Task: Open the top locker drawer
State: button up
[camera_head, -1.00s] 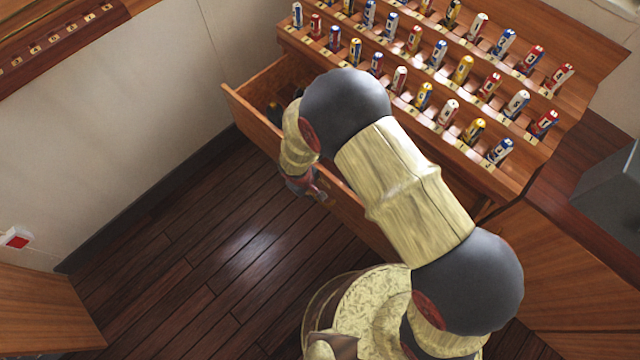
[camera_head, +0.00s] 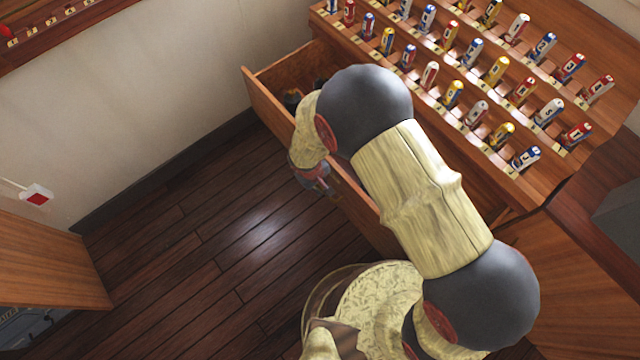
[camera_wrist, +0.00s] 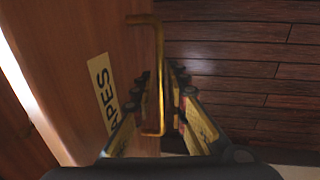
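The locker drawer (camera_head: 268,108), a wooden drawer just under the sloped rack, stands pulled well out from its cabinet. Part of its inside shows, with dark objects in it beside my arm. A brass bar handle (camera_wrist: 160,35) stands out from the front. In the head view my gripper (camera_head: 322,182) is at the drawer front, partly hidden by my arm.
The sloped wooden rack (camera_head: 560,165) above the drawer holds rows of small coloured cylinders. A pale wall (camera_head: 130,100) with a red-and-white box (camera_head: 37,194) is at the left. A wooden cabinet (camera_head: 45,255) is at the lower left. Dark plank floor (camera_head: 200,260) is clear before the drawer.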

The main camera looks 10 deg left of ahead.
jog(key=shift+o, duration=1.2)
notch_tip(320, 180, up, 12)
jog(key=s+a, duration=0.1)
jog(key=shift+s+a, duration=0.2)
jog(key=shift+s, duration=0.15)
jog(key=shift+f, duration=0.1)
jog(key=s+d+r+m+t, duration=0.2)
jog(key=s+d+r+m, duration=0.2)
jog(key=d+r, duration=1.1)
jog(key=s+d+r+m+t+y+p, duration=0.1)
jog(key=s+d+r+m, duration=0.4)
jog(key=d+r, duration=1)
notch_tip(320, 180, up, 7)
jog(key=shift+r+m+t+p, duration=0.2)
jog(key=shift+m+t+p, duration=0.15)
jog(key=shift+m, duration=0.35)
